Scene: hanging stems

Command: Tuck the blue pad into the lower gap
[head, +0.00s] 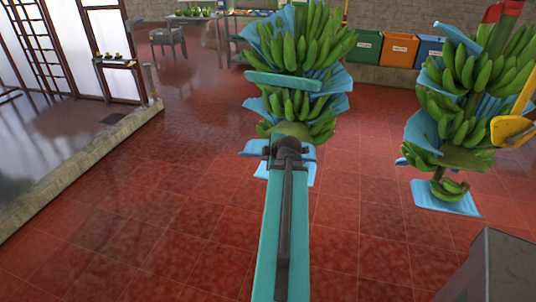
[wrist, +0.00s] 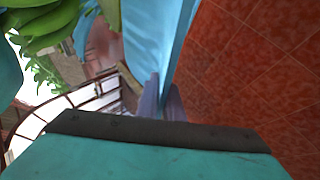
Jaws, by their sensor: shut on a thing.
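In the wrist view, my gripper (wrist: 161,98) is shut on a thin blue pad (wrist: 157,35), which stands edge-on between the fingers and runs up out of the frame. In the head view, my arm reaches to the lower part of the middle banana stem (head: 298,45), and its end hides the fingers. Light blue sheet shows on both sides of and below the arm's end; I cannot tell which part is the held pad. Green hands of bananas hang in tiers with blue sheets between them. The lower gap is not clearly seen, partly hidden behind my arm.
A second banana stem (head: 462,85) with blue sheets hangs at right, beside a yellow tool (head: 512,128). Blue and orange bins (head: 399,50) stand behind. A low kerb (head: 85,160) runs along the left. The red tiled floor (head: 130,230) is open around my arm.

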